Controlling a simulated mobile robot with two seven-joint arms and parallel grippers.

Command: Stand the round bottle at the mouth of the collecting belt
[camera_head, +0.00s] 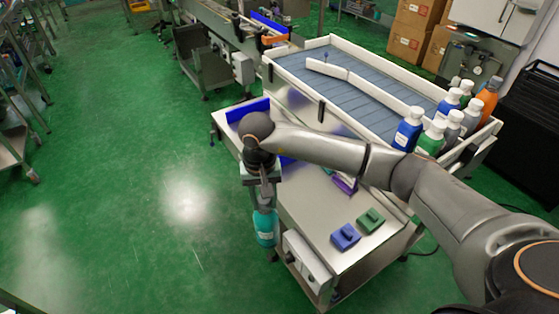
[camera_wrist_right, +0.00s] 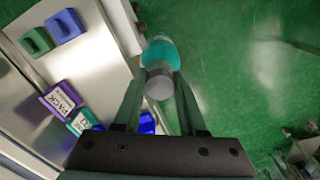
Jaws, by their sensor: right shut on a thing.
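The round bottle is teal with a pale label and a grey cap. My right gripper (camera_head: 265,200) is shut on it near the cap, and the bottle (camera_head: 266,230) hangs upright below, beside the left edge of the steel table and over the green floor. The right wrist view shows the bottle (camera_wrist_right: 160,52) between the two fingers (camera_wrist_right: 160,80), its cap towards the camera. A wide grey-blue belt (camera_head: 345,85) with white side rails lies behind the table; I cannot tell for sure which end is its mouth. My left gripper is out of view.
Several bottles, among them a blue one (camera_head: 408,130) and an orange one (camera_head: 488,97), stand at the belt's right end. A blue block (camera_head: 345,236) and a green block (camera_head: 370,220) sit on the steel table (camera_head: 310,215).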

